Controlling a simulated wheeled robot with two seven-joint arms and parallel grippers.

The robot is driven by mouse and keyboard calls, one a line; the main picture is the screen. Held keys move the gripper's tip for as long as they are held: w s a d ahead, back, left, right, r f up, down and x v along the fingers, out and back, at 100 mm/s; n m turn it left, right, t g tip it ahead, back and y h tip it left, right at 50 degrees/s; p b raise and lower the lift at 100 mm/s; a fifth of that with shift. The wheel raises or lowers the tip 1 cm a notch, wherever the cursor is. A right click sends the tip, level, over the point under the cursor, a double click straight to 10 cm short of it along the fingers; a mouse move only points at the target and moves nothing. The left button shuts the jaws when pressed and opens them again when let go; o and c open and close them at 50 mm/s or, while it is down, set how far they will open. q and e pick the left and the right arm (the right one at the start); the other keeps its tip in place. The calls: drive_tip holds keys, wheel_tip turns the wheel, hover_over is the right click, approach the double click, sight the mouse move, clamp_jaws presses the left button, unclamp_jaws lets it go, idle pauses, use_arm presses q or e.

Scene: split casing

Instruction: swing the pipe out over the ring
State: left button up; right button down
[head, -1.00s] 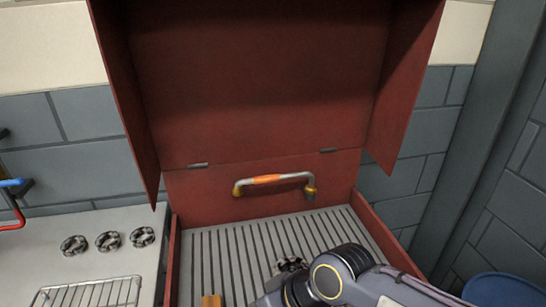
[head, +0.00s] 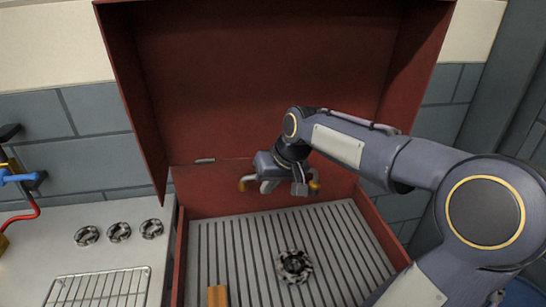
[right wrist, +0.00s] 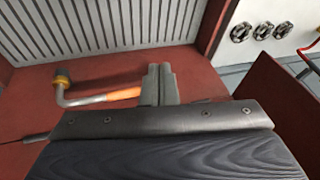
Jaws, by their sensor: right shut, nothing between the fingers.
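The pipe (head: 313,183) is a grey swing arm with brass-coloured ends and an orange sleeve, on the low back wall of the red casing. My right gripper (head: 269,186) is in front of it and hides its middle. In the right wrist view, the gripper's fingers (right wrist: 159,84) are shut and empty, right beside or over the orange sleeve (right wrist: 124,94); I cannot tell whether they touch. The pipe's far part is hidden behind them. The dark ring (head: 294,266) lies on the slatted floor, in front of the pipe. My left gripper is not in view.
The casing's raised lid (head: 250,80) stands behind my right arm. A wooden block (head: 217,296) is at the front of the floor. Left of the casing are three small dark rings (head: 119,231), a wire rack (head: 98,288) and a blue-handled tap (head: 18,177).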

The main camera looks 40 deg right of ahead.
drive_tip(key=w+d+m+g+h+p, duration=0.1)
drive_tip(key=w+d+h+p, duration=0.1)
drive_tip(key=w+d, duration=1)
drive_tip(key=shift+h+p, duration=0.3)
drive_tip(key=shift+h, duration=0.3)
drive_tip(key=shift+d, duration=0.1)
drive_tip(key=p+x, duration=0.2)
drive_tip(key=x, duration=0.8)
drive_tip(key=shift+s, duration=0.2)
drive_tip(key=s+a+n+y+b, duration=0.1)
drive_tip(key=s+n+y+b, duration=0.2)
drive_tip(key=s+n+b, duration=0.6)
drive_tip(key=shift+s+n+y, duration=0.4)
drive_tip(key=shift+s+n, duration=0.4)
drive_tip(key=shift+s, duration=1.95)
